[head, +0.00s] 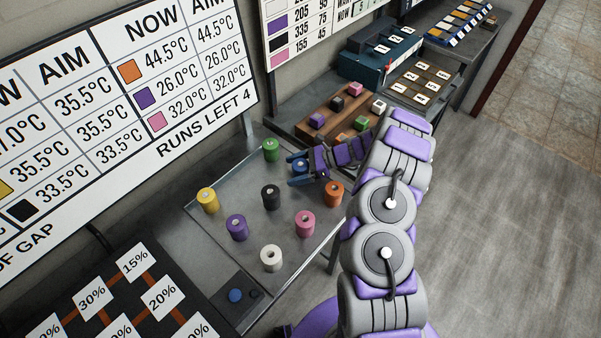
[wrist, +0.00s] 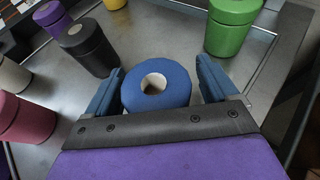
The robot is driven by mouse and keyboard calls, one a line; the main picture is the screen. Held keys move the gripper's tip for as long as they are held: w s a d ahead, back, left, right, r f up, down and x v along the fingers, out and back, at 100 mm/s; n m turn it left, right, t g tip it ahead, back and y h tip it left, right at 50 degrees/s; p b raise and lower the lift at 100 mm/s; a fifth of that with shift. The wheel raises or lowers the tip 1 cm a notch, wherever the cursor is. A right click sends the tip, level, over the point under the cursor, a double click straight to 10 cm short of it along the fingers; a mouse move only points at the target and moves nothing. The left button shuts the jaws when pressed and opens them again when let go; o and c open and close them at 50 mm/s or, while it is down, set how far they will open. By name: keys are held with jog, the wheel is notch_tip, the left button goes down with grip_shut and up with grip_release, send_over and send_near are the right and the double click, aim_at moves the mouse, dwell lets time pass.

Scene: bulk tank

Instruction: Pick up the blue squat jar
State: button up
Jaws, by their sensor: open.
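The blue squat jar (wrist: 155,88) stands upright on the metal tray, with a pale round spot in the middle of its top. In the head view the blue jar (head: 299,164) is partly hidden by my gripper (head: 297,170). My gripper also shows in the wrist view (wrist: 158,92), its two blue fingers open, one on each side of the jar. The jar sits between the fingers with a narrow gap visible at each side. Its lower part is hidden by the gripper's front edge.
Around it on the tray (head: 205,235) stand several jars: green (head: 271,150), black (head: 271,197), orange (head: 334,194), pink (head: 305,224), purple (head: 237,228), yellow (head: 208,200) and white (head: 271,258). A wooden rack (head: 322,118) with small coloured blocks stands behind.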

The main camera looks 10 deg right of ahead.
jog(key=c, duration=1.2)
